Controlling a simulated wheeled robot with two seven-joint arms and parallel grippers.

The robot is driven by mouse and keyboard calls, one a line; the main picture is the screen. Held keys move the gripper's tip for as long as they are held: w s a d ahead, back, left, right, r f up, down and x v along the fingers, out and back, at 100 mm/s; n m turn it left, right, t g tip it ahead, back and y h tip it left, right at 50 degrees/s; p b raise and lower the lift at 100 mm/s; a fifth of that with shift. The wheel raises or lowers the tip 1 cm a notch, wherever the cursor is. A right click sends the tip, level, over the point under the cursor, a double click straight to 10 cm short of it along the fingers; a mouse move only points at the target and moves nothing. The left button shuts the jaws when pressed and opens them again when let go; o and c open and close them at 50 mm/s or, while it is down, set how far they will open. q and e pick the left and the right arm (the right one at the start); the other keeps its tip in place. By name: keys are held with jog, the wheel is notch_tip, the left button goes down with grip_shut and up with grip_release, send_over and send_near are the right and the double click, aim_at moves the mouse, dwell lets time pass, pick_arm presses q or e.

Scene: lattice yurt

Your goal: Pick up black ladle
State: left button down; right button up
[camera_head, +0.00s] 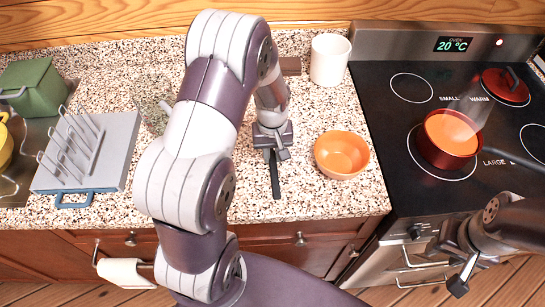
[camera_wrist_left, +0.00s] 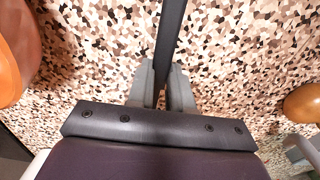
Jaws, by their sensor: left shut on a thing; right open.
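The black ladle (camera_head: 275,178) shows in the head view as a dark, narrow handle pointing toward the front edge of the counter. My left gripper (camera_head: 272,148) is shut on this handle from above. In the left wrist view the black handle (camera_wrist_left: 170,42) runs up from between the two grey fingers of my left gripper (camera_wrist_left: 162,88). The rest of the ladle is hidden by the gripper and arm. I cannot tell whether it touches the counter. My right gripper (camera_head: 463,278) is open and empty in front of the stove.
An orange bowl (camera_head: 341,154) stands just right of my left gripper. A white canister (camera_head: 329,60) stands behind it. A grey dish rack (camera_head: 88,150) and a green container (camera_head: 34,87) are at the left. A red pot (camera_head: 447,139) is on the stove (camera_head: 391,125).

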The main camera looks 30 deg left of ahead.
pick_arm(q)
jog(key=shift+a, duration=0.1)
jog(key=shift+w+r, duration=0.1)
jog(key=shift+r, duration=0.2)
jog(key=r, duration=0.2)
jog(key=d+r+b, duration=0.1)
jog(key=r, duration=0.1)
jog(key=shift+w, duration=0.25)
jog(key=shift+w+d+r+b, duration=0.1)
jog(key=shift+w+d+r, duration=0.95)
jog(key=shift+d, duration=0.4)
jog(key=shift+w+d+r+b, duration=0.1)
jog(key=shift+w+d+r, duration=0.95)
jog(key=shift+d, duration=0.45)
jog(key=shift+w+d+r+b, duration=0.1)
jog(key=shift+w+d+r, duration=0.9)
jog(key=shift+d, duration=0.45)
jog(key=shift+s, duration=0.2)
